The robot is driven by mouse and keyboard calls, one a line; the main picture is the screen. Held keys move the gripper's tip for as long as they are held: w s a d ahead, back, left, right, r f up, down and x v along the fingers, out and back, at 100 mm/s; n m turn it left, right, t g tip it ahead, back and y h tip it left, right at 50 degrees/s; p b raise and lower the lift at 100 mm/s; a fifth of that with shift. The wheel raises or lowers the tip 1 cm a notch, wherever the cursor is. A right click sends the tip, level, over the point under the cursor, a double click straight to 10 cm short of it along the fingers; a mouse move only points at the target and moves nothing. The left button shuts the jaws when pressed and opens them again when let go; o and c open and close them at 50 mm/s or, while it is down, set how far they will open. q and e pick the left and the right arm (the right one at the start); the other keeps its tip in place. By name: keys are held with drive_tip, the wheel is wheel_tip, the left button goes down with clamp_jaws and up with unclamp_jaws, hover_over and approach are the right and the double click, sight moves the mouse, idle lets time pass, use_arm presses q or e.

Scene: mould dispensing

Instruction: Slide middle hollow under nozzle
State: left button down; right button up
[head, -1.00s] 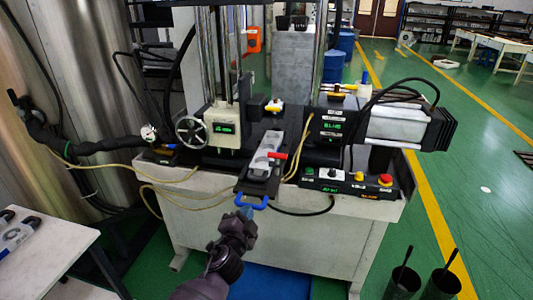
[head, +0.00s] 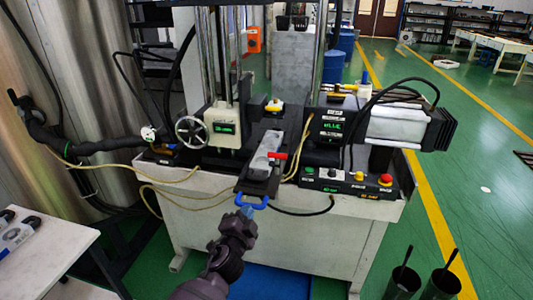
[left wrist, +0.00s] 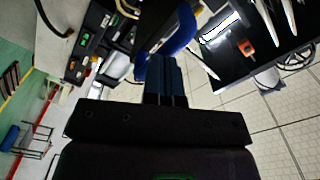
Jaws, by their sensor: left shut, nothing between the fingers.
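The grey mould (head: 264,158) lies on a dark sliding plate (head: 250,186) that sticks out from the front of the machine. Its hollows are too small to tell apart clearly. A red lever (head: 277,156) sits at the mould's right side. A blue handle (head: 252,204) is on the plate's front end. My left gripper (head: 246,211) is shut and empty, its blue fingertips right at the handle; I cannot tell whether they touch. In the left wrist view the shut fingers (left wrist: 165,80) point at the blue handle (left wrist: 172,35). I cannot make out the nozzle. My right gripper is not in view.
A handwheel (head: 190,131) and a display box (head: 224,128) stand left of the plate. A button panel (head: 350,181) is at the right. A white table (head: 45,255) is at the lower left. Two dark bins (head: 440,285) stand at the lower right.

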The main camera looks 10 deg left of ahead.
sight(257, 185)
use_arm(q)
drive_tip(key=shift+w+b, duration=0.3)
drive_tip(key=shift+w, duration=0.9)
drive_tip(key=shift+w+d, duration=0.1)
drive_tip(key=shift+w, duration=0.6)
drive_tip(key=w+b, duration=0.2)
drive_tip(key=w, duration=0.2)
drive_tip(key=shift+w, duration=0.1)
drive_tip(key=shift+w+b, duration=0.3)
drive_tip(key=shift+w, duration=0.75)
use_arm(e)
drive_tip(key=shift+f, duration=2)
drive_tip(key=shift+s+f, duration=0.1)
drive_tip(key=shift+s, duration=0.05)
use_arm(q)
drive_tip(key=shift+w, duration=0.2)
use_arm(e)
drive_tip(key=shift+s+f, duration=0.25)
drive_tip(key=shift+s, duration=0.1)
use_arm(q)
drive_tip(key=shift+w, duration=0.35)
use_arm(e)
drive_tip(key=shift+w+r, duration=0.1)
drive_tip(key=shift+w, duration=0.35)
use_arm(q)
drive_tip(key=shift+w+d+b, duration=0.1)
drive_tip(key=shift+b, duration=0.2)
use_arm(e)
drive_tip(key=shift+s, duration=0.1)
